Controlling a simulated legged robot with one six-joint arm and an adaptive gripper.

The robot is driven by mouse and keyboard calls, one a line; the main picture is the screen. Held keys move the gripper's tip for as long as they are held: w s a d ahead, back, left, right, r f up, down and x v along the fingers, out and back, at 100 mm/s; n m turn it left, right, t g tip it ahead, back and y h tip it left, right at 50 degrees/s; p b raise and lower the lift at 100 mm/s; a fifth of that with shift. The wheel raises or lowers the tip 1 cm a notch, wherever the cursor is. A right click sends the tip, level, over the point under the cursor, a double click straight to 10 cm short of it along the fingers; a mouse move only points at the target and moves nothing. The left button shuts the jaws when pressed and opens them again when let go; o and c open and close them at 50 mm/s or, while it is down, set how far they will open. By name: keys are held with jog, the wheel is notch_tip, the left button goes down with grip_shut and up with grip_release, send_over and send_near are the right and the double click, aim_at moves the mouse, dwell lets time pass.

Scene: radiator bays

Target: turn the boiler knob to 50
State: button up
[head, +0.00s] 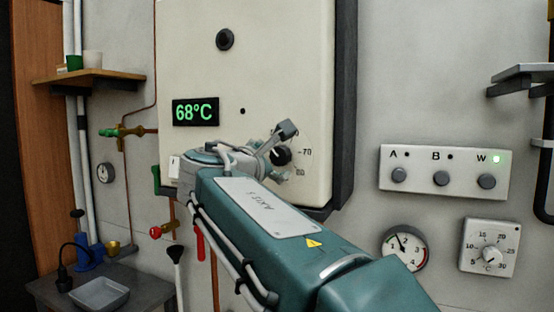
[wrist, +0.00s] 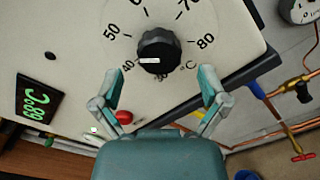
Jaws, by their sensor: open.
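The boiler (head: 245,60) is a large cream panel on the wall. Its black knob (wrist: 160,50) sits on a printed dial, and the white mark on it points left, close to 40. The 50 (wrist: 111,30) is up and left of the knob. The knob also shows in the head view (head: 281,156), partly hidden by my gripper. My gripper (wrist: 160,84) is open and empty, with its fingers spread either side below the knob in the wrist view. I see no contact with it. A green display (head: 195,112) reads 68°C.
A button panel (head: 442,172) marked A, B and W, with a green light by W, is right of the boiler. A gauge (head: 404,248) and small thermostat (head: 489,248) are below it. Copper pipes, a shelf (head: 88,77) and a low table (head: 55,290) are at left.

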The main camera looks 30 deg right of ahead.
jog(key=v, duration=0.9)
jog(key=shift+f, duration=0.1)
jog(key=w+d+n, duration=0.2)
jog(key=d+n, duration=0.1)
jog(key=w+d+n, duration=0.2)
jog(key=d+n, duration=0.1)
jog(key=n, duration=0.1)
jog(key=w+d+n, duration=0.3)
jog(key=shift+d, duration=0.25)
dwell(0.3)
jog(key=shift+c, duration=0.4)
jog(key=c, duration=1.1)
